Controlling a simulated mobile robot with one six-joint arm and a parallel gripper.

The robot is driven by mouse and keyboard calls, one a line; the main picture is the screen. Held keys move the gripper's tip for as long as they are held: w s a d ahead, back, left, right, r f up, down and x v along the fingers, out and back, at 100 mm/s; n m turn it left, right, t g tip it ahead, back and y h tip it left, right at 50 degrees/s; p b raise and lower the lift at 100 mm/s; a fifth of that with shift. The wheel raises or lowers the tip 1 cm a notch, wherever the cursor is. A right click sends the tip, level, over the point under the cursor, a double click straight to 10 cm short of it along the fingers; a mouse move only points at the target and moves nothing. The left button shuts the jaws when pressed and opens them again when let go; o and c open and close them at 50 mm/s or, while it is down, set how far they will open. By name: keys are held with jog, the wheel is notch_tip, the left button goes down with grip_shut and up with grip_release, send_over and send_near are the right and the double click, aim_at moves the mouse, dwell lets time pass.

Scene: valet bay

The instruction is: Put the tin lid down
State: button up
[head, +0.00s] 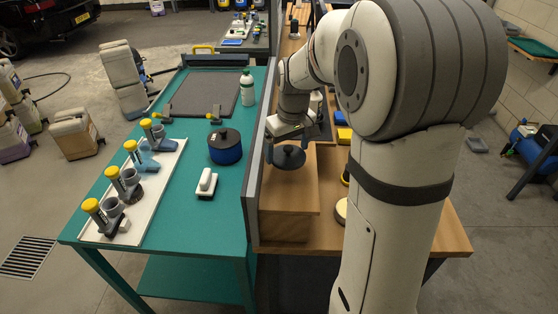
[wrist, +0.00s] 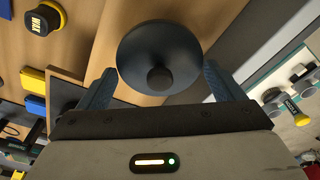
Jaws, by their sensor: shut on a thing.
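The tin lid (head: 288,158) is a dark round disc with a knob. My gripper (head: 289,140) is shut on it, over the wooden block right of the grey divider. In the wrist view the lid (wrist: 158,40) lies between the two fingers of my gripper (wrist: 160,72), its knob toward me. Wood shows beneath and around it; I cannot tell whether the lid touches the wood. A blue tin (head: 225,153) with a dark, knobbed top stands on the teal table, left of the divider.
The grey divider (head: 253,190) stands between the teal table (head: 215,225) and the wooden block (head: 290,195). A white brush (head: 206,184), a white tray (head: 97,232) with several yellow-capped items, and a white bottle (head: 248,88) are on the teal table. A wax tin (wrist: 43,18) shows in the wrist view.

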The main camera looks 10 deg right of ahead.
aim_at(290, 155)
jog(key=shift+d+f, duration=0.2)
jog(key=shift+f, duration=2.05)
jog(key=shift+f, duration=0.25)
jog(key=o, duration=0.7)
jog(key=shift+r, duration=0.1)
jog(key=shift+o, duration=0.2)
